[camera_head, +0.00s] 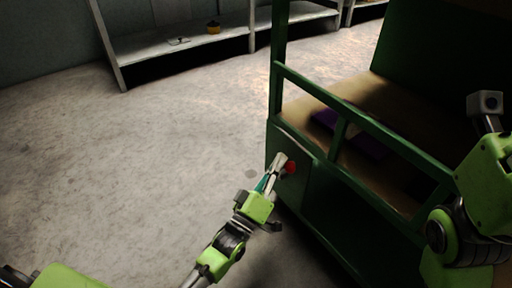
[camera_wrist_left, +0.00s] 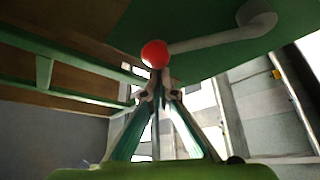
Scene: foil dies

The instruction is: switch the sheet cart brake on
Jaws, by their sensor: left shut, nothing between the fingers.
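The sheet cart (camera_head: 320,200) is a green frame with a brown deck, at the right of the head view. Its brake lever (camera_wrist_left: 215,38) is a pale bent rod with a red ball knob (camera_wrist_left: 155,54), set against the green panel in the left wrist view. The knob (camera_head: 290,168) also shows at the cart's near corner in the head view. My left gripper (camera_head: 275,168) is shut and empty, its fingertips close beside the knob. In the left wrist view its fingertips (camera_wrist_left: 158,92) lie just below the knob; contact is unclear. My right gripper is out of view.
A purple item (camera_head: 350,135) lies on the cart deck behind the green rail (camera_head: 355,125). A grey shelf (camera_head: 180,45) with a small yellow-and-dark item (camera_head: 213,27) stands along the back wall. The floor left of the cart is clear.

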